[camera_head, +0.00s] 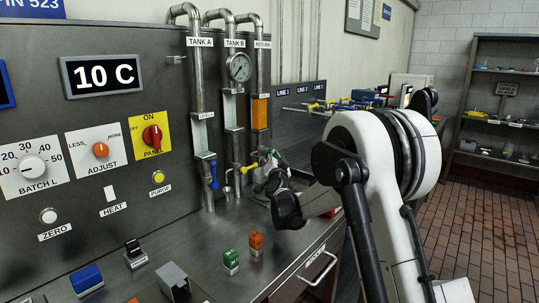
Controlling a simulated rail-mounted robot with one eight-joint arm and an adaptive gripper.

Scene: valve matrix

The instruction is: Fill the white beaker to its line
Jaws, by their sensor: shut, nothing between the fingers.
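My gripper (267,158) is shut and sits beside the yellow valve handle (249,168) at the foot of the TANK B pipe (233,145). I cannot tell whether it touches the handle. The TANK A pipe (199,90) has a blue handle (214,175) that hangs down. I cannot make out a white beaker or its line; my arm hides part of the bench. The display (101,76) reads 10 C. A round gauge (239,67) sits on the TANK B pipe.
The panel has a BATCH L dial (32,166), an orange ADJUST knob (101,149), a red PANEL switch (152,136) and a yellow PURGE button (158,177). Green (231,259) and orange (256,241) blocks stand on the steel bench (205,244). Coloured valve handles (345,102) lie farther back.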

